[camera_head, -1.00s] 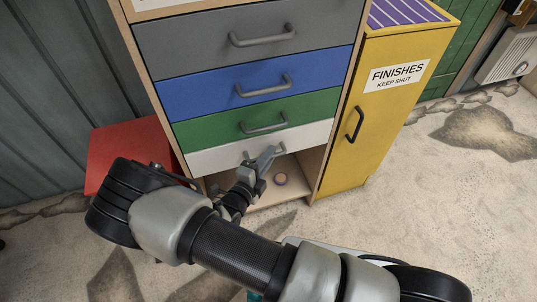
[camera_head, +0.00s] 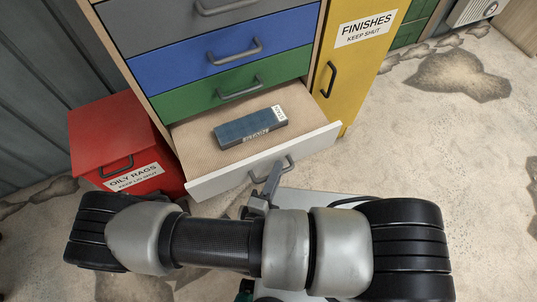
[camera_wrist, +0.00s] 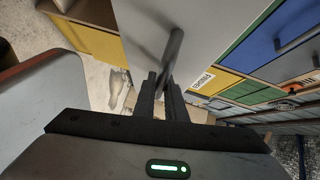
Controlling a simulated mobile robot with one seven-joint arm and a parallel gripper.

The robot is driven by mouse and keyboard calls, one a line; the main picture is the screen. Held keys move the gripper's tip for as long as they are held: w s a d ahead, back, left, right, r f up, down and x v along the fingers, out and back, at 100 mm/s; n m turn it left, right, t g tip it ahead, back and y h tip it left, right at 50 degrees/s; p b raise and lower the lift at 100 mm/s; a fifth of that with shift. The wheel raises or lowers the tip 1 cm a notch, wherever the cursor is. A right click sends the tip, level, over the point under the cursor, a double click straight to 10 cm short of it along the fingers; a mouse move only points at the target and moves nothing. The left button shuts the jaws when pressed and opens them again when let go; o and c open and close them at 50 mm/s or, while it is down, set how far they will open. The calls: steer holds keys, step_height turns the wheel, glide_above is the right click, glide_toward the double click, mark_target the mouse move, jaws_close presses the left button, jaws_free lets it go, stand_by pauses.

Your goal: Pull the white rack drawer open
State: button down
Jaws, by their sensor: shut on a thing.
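The white rack drawer (camera_head: 225,180) is the lowest drawer of the rack and stands well out from it in the head view. Inside it lies a dark blue-grey block (camera_head: 250,125) with white labels, on a ribbed tan bottom. My gripper (camera_head: 266,190) is at the drawer's front and shut on its grey handle (camera_head: 288,165). In the wrist view, my two fingers (camera_wrist: 162,90) close around the handle bar (camera_wrist: 172,50) before the white front (camera_wrist: 205,25). Part of the handle is hidden by the fingers.
Blue (camera_head: 225,52) and green (camera_head: 200,97) drawers above are shut. A red oily rags bin (camera_head: 110,135) stands close on the left. A yellow finishes cabinet (camera_head: 350,65) stands on the right. The stone-patterned floor (camera_head: 430,150) at right is clear.

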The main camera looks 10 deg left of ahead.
steer(key=shift+s+d, duration=0.35)
steer(key=shift+s, duration=0.2)
steer(key=shift+s+d, duration=0.3)
steer(key=shift+s, duration=0.2)
steer(key=c, duration=2.1)
jaws_free()
steer(key=p+v, duration=0.1)
steer(key=v, duration=1.6)
steer(key=shift+s, duration=0.25)
steer(key=shift+a+r, duration=0.1)
